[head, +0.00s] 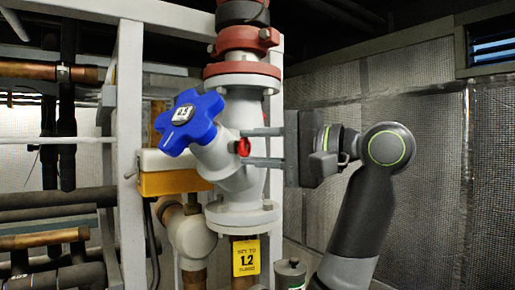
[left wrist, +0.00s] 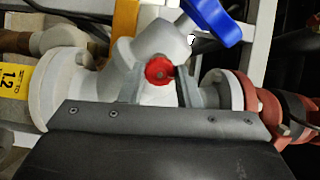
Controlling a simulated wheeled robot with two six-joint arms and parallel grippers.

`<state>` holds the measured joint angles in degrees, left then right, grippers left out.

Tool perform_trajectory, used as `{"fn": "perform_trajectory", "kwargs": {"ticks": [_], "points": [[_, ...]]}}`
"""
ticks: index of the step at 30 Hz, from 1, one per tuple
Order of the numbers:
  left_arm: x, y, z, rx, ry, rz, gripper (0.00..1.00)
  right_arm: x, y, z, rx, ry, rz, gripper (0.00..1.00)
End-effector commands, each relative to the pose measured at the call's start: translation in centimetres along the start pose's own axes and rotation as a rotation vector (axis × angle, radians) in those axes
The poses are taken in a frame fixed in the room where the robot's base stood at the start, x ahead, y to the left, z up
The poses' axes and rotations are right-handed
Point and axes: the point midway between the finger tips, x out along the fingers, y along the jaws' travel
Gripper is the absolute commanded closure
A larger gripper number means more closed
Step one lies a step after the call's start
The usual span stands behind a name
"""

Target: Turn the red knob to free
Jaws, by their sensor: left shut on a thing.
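The red knob (head: 243,147) is a small knob on the side of a grey valve body (head: 240,178). It also shows as a round red face in the left wrist view (left wrist: 159,71). My left gripper (head: 243,147) reaches in from the right side of the head view, its fingers level, one above and one below the knob. In the left wrist view the fingers (left wrist: 160,80) stand on either side of the knob. The gripper is shut on the knob, though the exact contact is hard to see. My right gripper is in neither view.
A blue star-shaped handwheel (head: 188,122) sticks out at upper left of the valve. A white and yellow box (head: 172,173) is beside it. A yellow 1.2 tag (head: 246,257) hangs below. A white frame post (head: 128,150) stands left. Red flanges (head: 243,70) sit above.

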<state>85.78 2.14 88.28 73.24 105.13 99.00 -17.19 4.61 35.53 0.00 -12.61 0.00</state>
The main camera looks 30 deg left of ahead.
Motion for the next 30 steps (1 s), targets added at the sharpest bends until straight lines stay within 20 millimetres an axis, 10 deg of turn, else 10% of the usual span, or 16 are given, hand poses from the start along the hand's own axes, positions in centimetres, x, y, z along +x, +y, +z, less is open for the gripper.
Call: {"fn": "perform_trajectory", "kwargs": {"ticks": [10,11,15,30], "points": [[-0.01,0.09,-0.01,-0.001,0.000,0.002,0.93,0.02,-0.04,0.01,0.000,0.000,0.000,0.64],[-0.01,0.09,-0.01,-0.001,0.000,0.002,0.67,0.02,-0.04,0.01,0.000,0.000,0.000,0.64],[-0.01,0.07,-0.01,-0.001,0.000,0.002,0.49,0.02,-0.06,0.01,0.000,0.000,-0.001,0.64],[-0.38,-0.02,-0.03,0.000,0.001,0.001,0.48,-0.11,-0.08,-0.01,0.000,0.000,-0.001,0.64]]}}
